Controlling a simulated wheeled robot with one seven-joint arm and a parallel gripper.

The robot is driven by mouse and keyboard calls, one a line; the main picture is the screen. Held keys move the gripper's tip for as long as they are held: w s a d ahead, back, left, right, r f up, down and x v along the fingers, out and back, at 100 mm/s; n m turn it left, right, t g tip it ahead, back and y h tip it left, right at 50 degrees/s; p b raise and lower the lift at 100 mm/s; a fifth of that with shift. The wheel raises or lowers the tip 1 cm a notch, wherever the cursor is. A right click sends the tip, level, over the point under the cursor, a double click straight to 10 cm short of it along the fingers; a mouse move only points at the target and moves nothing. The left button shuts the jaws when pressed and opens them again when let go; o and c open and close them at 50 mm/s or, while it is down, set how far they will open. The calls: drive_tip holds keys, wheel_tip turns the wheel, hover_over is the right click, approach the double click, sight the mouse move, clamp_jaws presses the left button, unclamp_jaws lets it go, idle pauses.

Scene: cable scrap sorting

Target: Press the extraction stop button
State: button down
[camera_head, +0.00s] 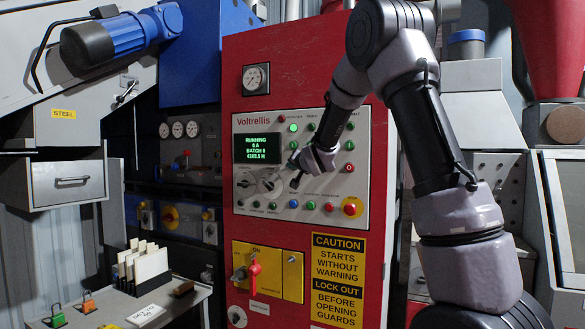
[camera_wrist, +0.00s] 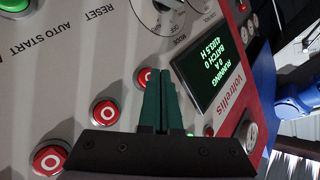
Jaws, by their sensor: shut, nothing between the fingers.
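The control panel (camera_head: 245,190) is on the front of a red cabinet, with several round buttons. I cannot read which label marks the extraction stop button. In the wrist view, red buttons with a white ring show at the lower left (camera_wrist: 48,158), left of my fingers (camera_wrist: 105,112) and partly behind my fingers (camera_wrist: 141,78). My gripper (camera_wrist: 160,75) is shut and empty, its dark green fingers side by side in front of the panel. In the head view my gripper (camera_head: 295,182) is over the panel's middle, near the selector knobs; contact cannot be told.
The panel screen (camera_head: 257,148) reads RUNNING. A red mushroom button on a yellow collar (camera_head: 351,207) is at the panel's lower right. A yellow lockout plate (camera_head: 267,271) and caution sign (camera_head: 338,280) are below. A small table (camera_head: 180,305) stands at the lower left.

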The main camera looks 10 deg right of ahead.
drive_tip(key=shift+w+d, duration=0.3)
drive_tip(key=shift+w, duration=0.1)
idle(0.8)
drive_tip(key=shift+s, duration=0.1)
drive_tip(key=shift+s+a, duration=0.5)
drive_tip(key=shift+s, duration=0.15)
drive_tip(key=s+a, duration=0.1)
drive_tip(key=s, duration=0.1)
drive_tip(key=s+a, duration=0.2)
idle(0.6)
drive_tip(key=shift+s+d, duration=0.1)
idle(0.4)
